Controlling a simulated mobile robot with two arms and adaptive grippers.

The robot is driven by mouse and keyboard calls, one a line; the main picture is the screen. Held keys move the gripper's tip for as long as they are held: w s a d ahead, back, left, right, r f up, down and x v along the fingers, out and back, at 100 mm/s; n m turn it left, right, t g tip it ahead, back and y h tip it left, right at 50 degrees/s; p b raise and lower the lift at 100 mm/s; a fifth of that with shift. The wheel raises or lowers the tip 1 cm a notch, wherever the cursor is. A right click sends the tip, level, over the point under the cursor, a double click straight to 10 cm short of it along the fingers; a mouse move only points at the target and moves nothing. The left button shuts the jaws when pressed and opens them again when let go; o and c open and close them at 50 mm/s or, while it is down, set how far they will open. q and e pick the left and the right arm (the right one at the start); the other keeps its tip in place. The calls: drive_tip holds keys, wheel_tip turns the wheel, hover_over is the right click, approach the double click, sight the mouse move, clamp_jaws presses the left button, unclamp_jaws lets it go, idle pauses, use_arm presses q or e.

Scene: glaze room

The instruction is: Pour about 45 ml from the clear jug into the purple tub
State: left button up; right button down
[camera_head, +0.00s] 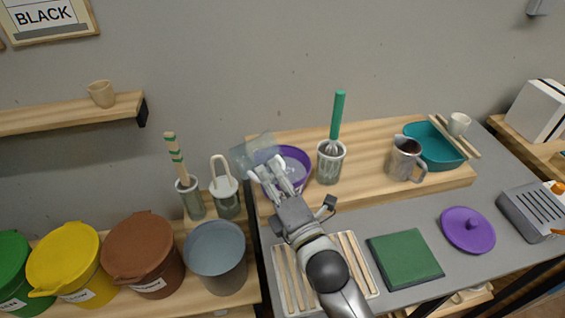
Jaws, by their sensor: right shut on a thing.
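The purple tub (299,161) stands on the raised wooden board, with pale content inside. My right gripper (272,172) is at the tub's left side, shut on the clear jug (252,152). The jug is see-through and looks tilted, above and beside the tub's left rim. The gripper's fingers hide part of the tub and the jug's near side. I cannot tell the liquid level in the jug or whether a stream is falling. My left gripper is not in view.
A whisk with a green handle (337,115) stands in a cup (330,165) just right of the tub. A metal pitcher (403,160) and teal basin (433,148) are further right. A green mat (405,258) and purple lid (467,230) lie in front. A grey bucket (216,262) is left.

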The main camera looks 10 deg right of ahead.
drive_tip(key=shift+s+a+f+m, duration=0.1)
drive_tip(key=shift+a+m, duration=0.25)
drive_tip(key=shift+m, duration=0.05)
idle(0.9)
